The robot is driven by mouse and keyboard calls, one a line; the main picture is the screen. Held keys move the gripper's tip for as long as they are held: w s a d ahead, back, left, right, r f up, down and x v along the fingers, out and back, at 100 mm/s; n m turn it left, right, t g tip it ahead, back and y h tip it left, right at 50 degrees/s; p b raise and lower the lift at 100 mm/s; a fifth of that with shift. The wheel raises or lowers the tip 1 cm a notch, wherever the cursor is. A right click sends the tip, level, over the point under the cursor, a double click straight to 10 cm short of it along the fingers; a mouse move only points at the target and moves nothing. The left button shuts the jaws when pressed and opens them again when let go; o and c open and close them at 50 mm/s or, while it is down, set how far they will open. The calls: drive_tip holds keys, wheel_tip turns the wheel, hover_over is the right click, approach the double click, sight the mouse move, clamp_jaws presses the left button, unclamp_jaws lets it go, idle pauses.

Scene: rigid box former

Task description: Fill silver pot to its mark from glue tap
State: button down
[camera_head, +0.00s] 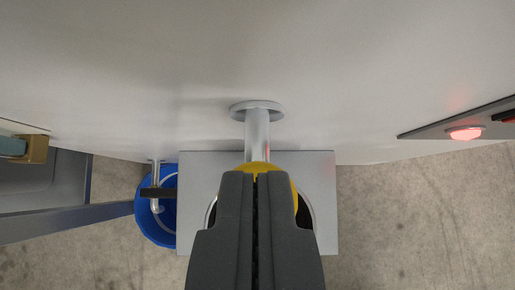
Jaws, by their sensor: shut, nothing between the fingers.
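My gripper (258,178) is shut and empty, pointing down at the lower middle. A grey pipe (257,135) comes out of the pale wall from a round flange and ends at a yellow part (258,167), which looks like the glue tap's top. The fingertips overlap the yellow part in the picture; I cannot tell if they touch it. Below, a round vessel with a pale rim (311,217) and dark inside, likely the silver pot, stands on a grey plate (322,175). My fingers hide most of it; its mark and fill level are not visible.
A blue bucket (143,212) sits left of the plate, under a smaller pipe with a dark bar (158,193). A grey trough-like structure (50,190) is at far left. A panel with a lit red lamp (465,133) is at right. Bare floor shows lower right.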

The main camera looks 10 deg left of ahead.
drive_tip(key=shift+f, duration=0.1)
idle(0.6)
drive_tip(key=shift+f+b, duration=0.55)
drive_tip(key=shift+f, duration=0.4)
idle(6.3)
